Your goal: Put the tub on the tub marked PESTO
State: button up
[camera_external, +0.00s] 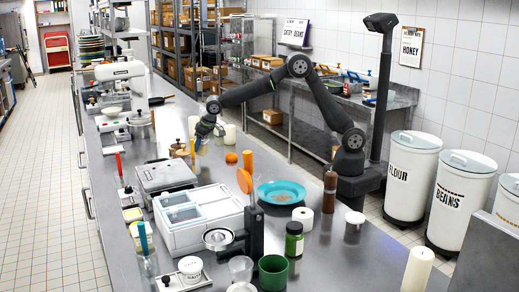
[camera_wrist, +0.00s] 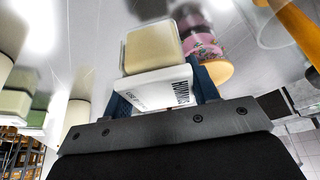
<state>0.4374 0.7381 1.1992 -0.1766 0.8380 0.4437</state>
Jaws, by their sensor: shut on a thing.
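My gripper (camera_wrist: 163,85) has two blue fingers, shut on a tub (camera_wrist: 152,47) with clear walls, cream contents and a white lid. Dark print is on the lid, but I cannot read it surely. I cannot make out the word PESTO on either. In the external view my gripper (camera_external: 199,143) is low over the middle of the steel counter; the held tub is too small there to tell.
A pink flowered cup (camera_wrist: 203,42) is close beside the held tub in the wrist view. A grey appliance (camera_external: 165,176) is nearer the camera.

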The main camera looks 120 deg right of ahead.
aim_at(201, 150)
jog(key=shift+f, duration=1.65)
jog(key=shift+f, duration=0.15)
jog(key=o, duration=1.1)
jog(key=shift+r, duration=0.25)
jog(key=shift+o, duration=0.3)
jog(key=v, duration=1.1)
jog(key=shift+s+a+r, duration=0.15)
jog(key=shift+r, duration=0.15)
